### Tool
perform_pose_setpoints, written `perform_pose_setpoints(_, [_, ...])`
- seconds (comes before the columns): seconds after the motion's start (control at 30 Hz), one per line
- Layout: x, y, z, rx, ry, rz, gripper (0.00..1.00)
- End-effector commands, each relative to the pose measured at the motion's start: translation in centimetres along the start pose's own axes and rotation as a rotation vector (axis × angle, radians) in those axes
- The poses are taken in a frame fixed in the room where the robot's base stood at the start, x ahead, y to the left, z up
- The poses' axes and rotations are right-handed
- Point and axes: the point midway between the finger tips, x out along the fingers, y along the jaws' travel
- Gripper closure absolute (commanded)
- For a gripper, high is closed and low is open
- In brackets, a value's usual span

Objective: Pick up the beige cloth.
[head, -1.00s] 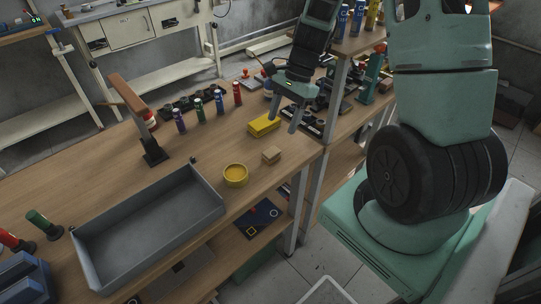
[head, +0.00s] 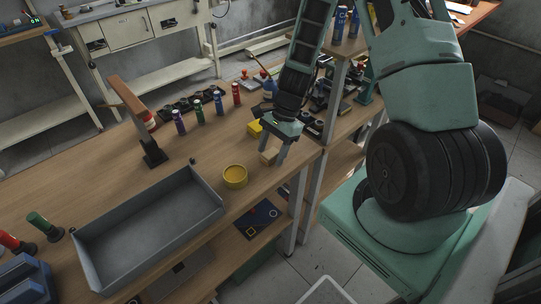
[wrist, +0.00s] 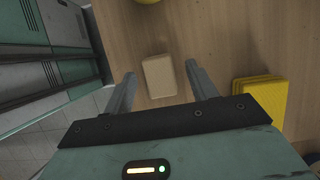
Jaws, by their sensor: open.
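The beige cloth (wrist: 158,76) is a small folded block on the wooden table. In the wrist view it lies between the tips of my open gripper (wrist: 160,69), with bare table showing on both sides of it. In the head view my gripper (head: 273,155) points down over the cloth (head: 268,158), and its fingers partly hide it. The gripper is empty. I cannot tell how far the fingertips are above the table.
A yellow folded cloth or sponge (wrist: 262,100) lies right of the gripper in the wrist view. Several spray cans (head: 198,110) stand behind. The table's edge is close by.

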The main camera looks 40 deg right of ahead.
Motion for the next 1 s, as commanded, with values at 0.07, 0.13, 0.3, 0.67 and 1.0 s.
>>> perform_pose_setpoints(0.07, [0.0,0.0,0.0,0.0,0.0,0.0,0.43])
perform_pose_setpoints(0.13, [0.0,0.0,0.0,0.0,0.0,0.0,0.48])
perform_pose_setpoints(0.3, [-0.1,0.0,0.0,0.0,0.0,0.0,0.91])
perform_pose_setpoints(0.67, [-0.3,-0.1,0.1,-0.001,0.001,-0.001,0.95])
perform_pose_setpoints(1.0, [-4.5,-0.1,1.8,-0.005,0.005,-0.004,0.95])
